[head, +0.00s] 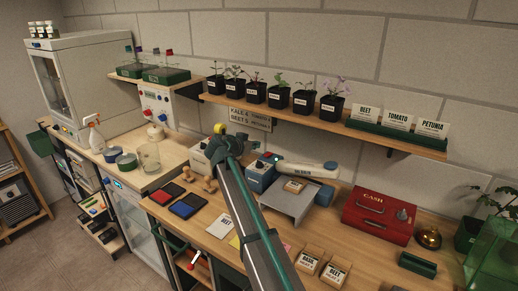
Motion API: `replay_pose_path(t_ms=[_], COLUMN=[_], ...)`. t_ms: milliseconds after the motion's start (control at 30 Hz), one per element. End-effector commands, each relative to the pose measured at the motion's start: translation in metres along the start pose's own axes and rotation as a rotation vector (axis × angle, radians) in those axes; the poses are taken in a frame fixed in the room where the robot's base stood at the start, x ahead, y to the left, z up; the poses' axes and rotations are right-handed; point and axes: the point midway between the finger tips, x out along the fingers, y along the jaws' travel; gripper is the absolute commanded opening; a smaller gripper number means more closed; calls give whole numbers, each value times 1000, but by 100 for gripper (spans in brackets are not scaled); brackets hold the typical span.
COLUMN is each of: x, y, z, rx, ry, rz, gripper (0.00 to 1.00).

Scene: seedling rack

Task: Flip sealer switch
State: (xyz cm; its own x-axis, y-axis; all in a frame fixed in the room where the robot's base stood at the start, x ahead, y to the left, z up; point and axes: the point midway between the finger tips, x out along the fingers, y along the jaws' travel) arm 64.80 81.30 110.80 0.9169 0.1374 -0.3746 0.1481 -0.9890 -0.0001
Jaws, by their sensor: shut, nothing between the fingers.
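The sealer appears to be the blue-grey box (262,173) on the wooden bench, with a long pale lidded arm (300,170) reaching right from it. A small red part (267,155) shows on the box's top; I cannot tell if it is the switch or which way it is set. My arm comes up from the bottom middle. Its end, with my gripper (223,147), is left of the sealer box and seems apart from it. The fingers are small and hard to make out; they look shut and empty. My arm hides part of the bench.
A grey plate (290,202) stands before the sealer. A red cash box (378,214) and brass bell (428,237) stand right. Ink pads (187,205) and stamps lie left. A shelf (330,125) with potted seedlings overhangs the bench.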

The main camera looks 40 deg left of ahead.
Motion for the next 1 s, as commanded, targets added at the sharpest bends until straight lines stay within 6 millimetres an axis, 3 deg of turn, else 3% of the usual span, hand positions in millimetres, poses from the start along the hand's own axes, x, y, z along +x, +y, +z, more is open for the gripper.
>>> replay_pose_path(t_ms=[500,733,1000], x=[93,97,100], y=[-1,0,0], z=[-4,27,38], rx=[0,-2,0], ry=[-1,-1,0], rz=[2,0,-1], gripper=[0,0,0])
